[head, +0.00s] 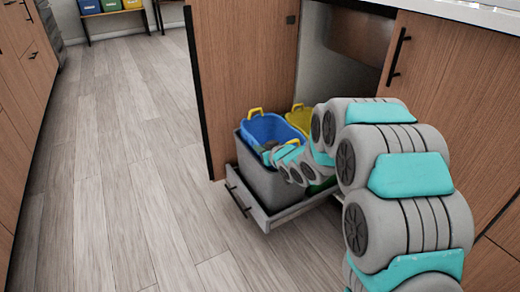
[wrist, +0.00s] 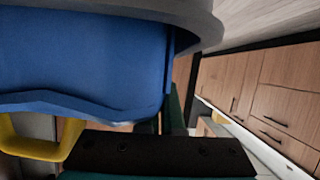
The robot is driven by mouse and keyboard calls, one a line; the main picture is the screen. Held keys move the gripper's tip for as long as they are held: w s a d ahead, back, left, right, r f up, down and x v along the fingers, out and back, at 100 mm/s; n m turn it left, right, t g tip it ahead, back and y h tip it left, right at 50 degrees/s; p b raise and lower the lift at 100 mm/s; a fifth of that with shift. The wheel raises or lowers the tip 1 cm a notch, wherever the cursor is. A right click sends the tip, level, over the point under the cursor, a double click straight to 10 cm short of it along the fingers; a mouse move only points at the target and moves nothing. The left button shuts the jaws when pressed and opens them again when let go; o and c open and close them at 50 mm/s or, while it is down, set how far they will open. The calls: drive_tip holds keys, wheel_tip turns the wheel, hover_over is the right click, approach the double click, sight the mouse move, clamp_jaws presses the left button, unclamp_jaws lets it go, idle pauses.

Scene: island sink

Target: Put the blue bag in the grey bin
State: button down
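The blue bag (head: 268,126) has yellow handles, one of which stands up at its far side. It sits in the mouth of the grey bin (head: 262,183), with its upper part above the bin's rim. How deep it sits is hidden. My gripper (head: 266,153) is at the bag's near right side, and my arm covers part of the bag and bin. In the wrist view the blue bag (wrist: 85,65) is very close, with a yellow handle (wrist: 35,143) beside a black part of my gripper (wrist: 165,153). Whether the fingers grip anything is not clear.
The bins stand on a pulled-out drawer (head: 265,217) under the sink cabinet. A yellow bag (head: 299,116) is behind the blue one. An open cabinet door (head: 240,70) stands to the left. Wooden floor (head: 120,190) is free at left. Coloured bins (head: 110,5) sit on a far shelf.

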drive_tip(key=shift+f, duration=0.6)
drive_tip(key=c, duration=1.1)
unclamp_jaws()
